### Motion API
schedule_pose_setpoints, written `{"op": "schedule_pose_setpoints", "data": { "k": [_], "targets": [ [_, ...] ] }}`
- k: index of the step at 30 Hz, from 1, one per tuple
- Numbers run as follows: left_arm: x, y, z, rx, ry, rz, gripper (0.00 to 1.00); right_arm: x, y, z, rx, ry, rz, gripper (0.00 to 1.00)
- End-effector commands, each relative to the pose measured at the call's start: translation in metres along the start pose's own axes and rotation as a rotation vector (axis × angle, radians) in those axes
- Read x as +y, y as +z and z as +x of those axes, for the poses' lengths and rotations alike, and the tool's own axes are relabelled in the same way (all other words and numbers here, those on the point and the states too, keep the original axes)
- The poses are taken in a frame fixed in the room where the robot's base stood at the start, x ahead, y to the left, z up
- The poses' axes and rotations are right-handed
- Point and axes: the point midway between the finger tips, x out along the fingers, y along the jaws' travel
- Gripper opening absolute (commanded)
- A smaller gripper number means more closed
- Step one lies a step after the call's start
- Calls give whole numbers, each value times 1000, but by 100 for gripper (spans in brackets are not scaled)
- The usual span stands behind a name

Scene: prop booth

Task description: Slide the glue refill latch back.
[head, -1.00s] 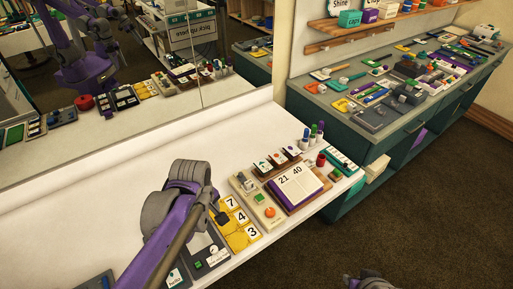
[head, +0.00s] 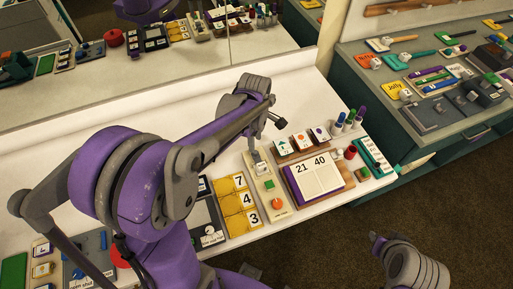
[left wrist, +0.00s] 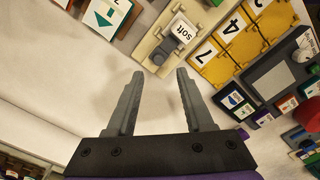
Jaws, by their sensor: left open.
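No label naming a glue refill latch is readable. A beige panel (head: 267,190) with a small grey slider-like part (head: 259,166), a green button and an orange knob lies on the white table. In the left wrist view the panel (left wrist: 154,52) shows a grey sliding part (left wrist: 182,32) beside a white tag reading "soft". My left gripper (left wrist: 160,73) is open and empty, its fingers pointing toward the panel but apart from it. In the head view the left wrist is above the table behind the panel, and its fingertips are hard to make out.
Yellow number tiles (head: 237,205) lie left of the panel, and a flip board reading 21 40 (head: 315,176) lies right. Picture cards (head: 301,141) stand behind the board. Markers (head: 349,120) stand at the right. White table behind the panel is clear.

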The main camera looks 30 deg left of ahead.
Motion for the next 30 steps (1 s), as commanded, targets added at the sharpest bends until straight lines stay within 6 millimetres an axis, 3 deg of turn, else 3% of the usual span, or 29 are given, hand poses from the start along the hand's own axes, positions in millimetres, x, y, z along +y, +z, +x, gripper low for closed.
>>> {"op": "schedule_pose_setpoints", "data": {
  "k": [3,9,22,30],
  "targets": [
    [0,0,25,0,0,1,52,0,3,2,-3,0,0,27],
    [0,0,52,0,1,1,52,0,5,4,-5,0,0,27],
    [0,0,62,0,1,1,52,0,6,5,-6,0,0,27],
    [0,0,61,0,1,1,4,0,6,5,-6,0,0,27]
  ]
}}
